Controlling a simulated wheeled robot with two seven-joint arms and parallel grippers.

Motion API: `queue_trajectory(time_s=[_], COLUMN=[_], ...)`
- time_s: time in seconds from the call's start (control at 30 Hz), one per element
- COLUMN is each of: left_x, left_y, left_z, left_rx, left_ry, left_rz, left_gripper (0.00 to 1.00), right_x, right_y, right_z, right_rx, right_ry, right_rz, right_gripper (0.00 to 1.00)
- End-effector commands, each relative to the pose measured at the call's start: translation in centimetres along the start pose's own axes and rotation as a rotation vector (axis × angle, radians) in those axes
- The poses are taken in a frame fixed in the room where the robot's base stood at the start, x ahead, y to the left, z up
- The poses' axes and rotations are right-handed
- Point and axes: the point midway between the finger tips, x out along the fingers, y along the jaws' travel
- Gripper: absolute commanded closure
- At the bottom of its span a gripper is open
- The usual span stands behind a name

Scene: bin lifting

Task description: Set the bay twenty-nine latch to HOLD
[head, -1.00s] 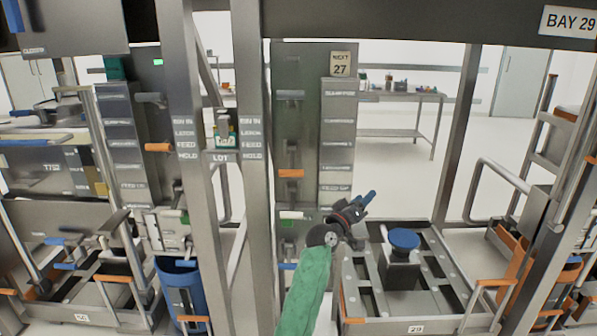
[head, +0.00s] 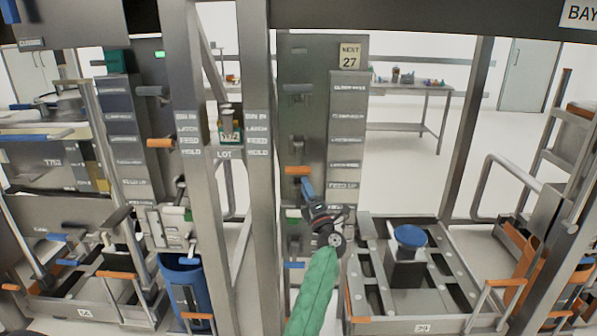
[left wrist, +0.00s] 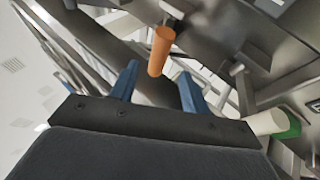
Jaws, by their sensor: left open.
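The orange latch handle (head: 297,170) sticks out from the grey panel (head: 300,130) beside the post lettered with several lines ending in HOLD (head: 258,153). It sits a little lower in the picture than HOLD. My left gripper (head: 306,186) is open, its blue fingers pointing up just below the handle. In the left wrist view, the orange handle (left wrist: 161,50) shows between and slightly beyond the two open fingers (left wrist: 158,88); I cannot tell whether they touch it. The bay sign (head: 580,14) is partly cut off at top right. My right gripper is not in view.
A similar orange handle (head: 158,142) sits on the bay to the left. A white and green handle (left wrist: 272,123) lies right of my fingers in the wrist view. A cart marked 29 (head: 423,327) with a blue-topped post (head: 410,237) stands right of my arm.

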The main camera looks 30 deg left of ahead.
Motion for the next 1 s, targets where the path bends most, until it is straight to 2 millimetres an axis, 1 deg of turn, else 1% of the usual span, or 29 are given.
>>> queue_trajectory(time_s=[0.13,0.3,0.5,0.7,0.97,1.0], left_x=[1.5,4.1,6.5,7.6,7.7,7.7], left_y=[0.3,0.3,0.2,0.1,0.1,0.1], left_z=[0.1,0.1,0.1,0.1,0.1,0.1], left_rx=[-0.005,-0.003,-0.003,-0.003,-0.003,-0.003], left_ry=[-0.002,-0.004,-0.004,-0.005,-0.005,-0.005], left_rz=[0.002,0.003,0.001,0.001,0.001,0.001], left_gripper=[0.53,0.53,0.53,0.53,0.53,0.59], right_x=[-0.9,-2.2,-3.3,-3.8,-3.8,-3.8], right_y=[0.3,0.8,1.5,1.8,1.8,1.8], right_z=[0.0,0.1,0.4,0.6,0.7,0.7], right_rx=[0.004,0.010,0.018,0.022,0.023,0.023], right_ry=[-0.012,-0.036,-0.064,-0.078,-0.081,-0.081], right_rz=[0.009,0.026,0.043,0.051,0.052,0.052], right_gripper=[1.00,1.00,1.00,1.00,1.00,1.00])
